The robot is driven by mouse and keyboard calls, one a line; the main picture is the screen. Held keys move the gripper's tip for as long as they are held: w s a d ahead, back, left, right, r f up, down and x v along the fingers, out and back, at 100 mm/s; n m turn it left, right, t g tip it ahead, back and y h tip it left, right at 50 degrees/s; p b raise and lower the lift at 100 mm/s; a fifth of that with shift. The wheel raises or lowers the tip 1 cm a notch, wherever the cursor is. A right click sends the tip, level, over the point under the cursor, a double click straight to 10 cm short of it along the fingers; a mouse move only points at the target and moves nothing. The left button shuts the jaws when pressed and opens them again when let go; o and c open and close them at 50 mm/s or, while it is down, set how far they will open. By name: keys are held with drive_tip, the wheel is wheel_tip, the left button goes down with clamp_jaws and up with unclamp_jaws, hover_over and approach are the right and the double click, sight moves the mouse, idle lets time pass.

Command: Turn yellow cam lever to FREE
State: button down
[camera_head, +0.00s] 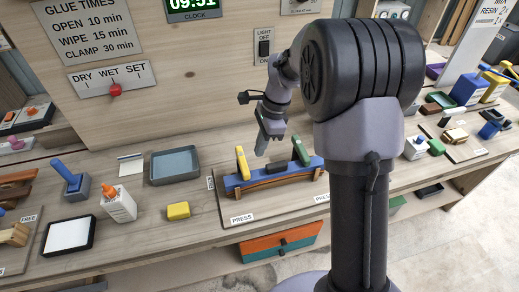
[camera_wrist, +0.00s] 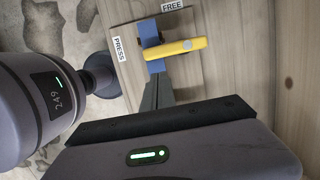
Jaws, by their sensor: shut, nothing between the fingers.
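The yellow cam lever (camera_head: 243,163) stands at the left end of the blue press form (camera_head: 233,182), with a curved wooden strip (camera_head: 262,183) in it. In the wrist view, the yellow lever (camera_wrist: 175,48) lies crosswise over the blue form (camera_wrist: 150,33). Its left end is nearer the PRESS label (camera_wrist: 119,48); the FREE label (camera_wrist: 172,6) is above, past the form's end. My gripper (camera_head: 261,152) is shut and empty, above the form between the yellow and green levers. In the wrist view, my fingertips (camera_wrist: 158,78) appear just below the yellow lever; contact cannot be told.
A green lever (camera_head: 300,150) stands at the form's right end. A yellow block (camera_head: 178,210), a glue bottle (camera_head: 118,204) and a grey tray (camera_head: 175,165) are to the left. The upright back panel (camera_head: 170,100) rises behind.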

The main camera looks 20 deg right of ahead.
sight(242, 162)
drive_tip(key=b+x, duration=0.2)
drive_tip(key=x, duration=0.5)
